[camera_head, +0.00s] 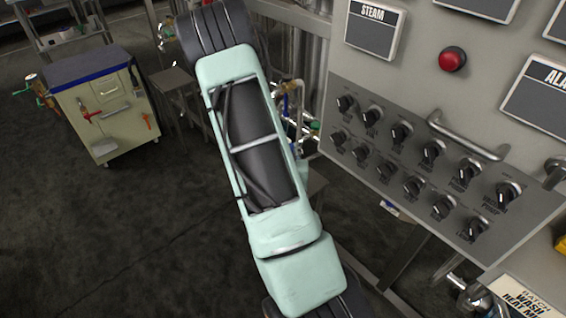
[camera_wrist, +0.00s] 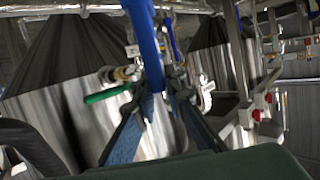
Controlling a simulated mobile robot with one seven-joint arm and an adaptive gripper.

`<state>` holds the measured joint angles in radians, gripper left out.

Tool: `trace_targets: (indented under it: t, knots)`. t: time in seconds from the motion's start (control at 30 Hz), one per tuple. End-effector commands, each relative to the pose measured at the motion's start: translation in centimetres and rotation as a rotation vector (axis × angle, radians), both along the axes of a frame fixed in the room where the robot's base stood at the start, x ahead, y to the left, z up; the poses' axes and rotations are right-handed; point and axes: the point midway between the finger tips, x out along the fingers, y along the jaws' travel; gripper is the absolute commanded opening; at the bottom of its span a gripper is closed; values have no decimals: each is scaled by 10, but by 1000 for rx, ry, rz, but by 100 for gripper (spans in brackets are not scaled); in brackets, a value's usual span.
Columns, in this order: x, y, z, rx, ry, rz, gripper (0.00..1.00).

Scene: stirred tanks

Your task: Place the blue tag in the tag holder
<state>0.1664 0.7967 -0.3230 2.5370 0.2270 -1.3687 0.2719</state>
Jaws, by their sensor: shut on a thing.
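In the wrist view, the two dark blue-grey fingers of my gripper (camera_wrist: 160,98) reach up from the bottom and close toward each other. A long, narrow blue piece (camera_wrist: 145,40) rises from between the fingertips to the top edge; it looks like the blue tag, seen nearly edge-on and held upright. Its lower end is blurred and partly hidden by the fingers. I cannot make out the tag holder for certain in either view. The head view does not show my gripper; my pale green arm fills its middle.
A grey control panel (camera_head: 377,95) with several black knobs and a metal handle (camera_head: 467,137) stands right of my arm. A cream cabinet (camera_head: 110,115) stands at the left. Steel tanks (camera_wrist: 75,120), pipes and a green-handled valve (camera_wrist: 106,94) lie beyond my gripper. Dark floor is open at lower left.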

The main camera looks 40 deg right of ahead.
Motion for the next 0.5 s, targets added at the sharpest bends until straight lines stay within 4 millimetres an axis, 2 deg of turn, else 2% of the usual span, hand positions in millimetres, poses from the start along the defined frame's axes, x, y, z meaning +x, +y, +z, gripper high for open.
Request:
trace_targets:
  t: [0.03, 0.1, 0.27, 0.33, 0.5]
  knots:
    - [5, -2, -8, -2, -6, 0, 0]
    - [14, -6, -10, -1, -5, 1, 0]
    - [51, -24, -26, -2, -3, 1, 0]
    - [60, -28, -43, -1, 2, 1, 0]
    - [80, -37, -67, 0, 0, 1, 0]
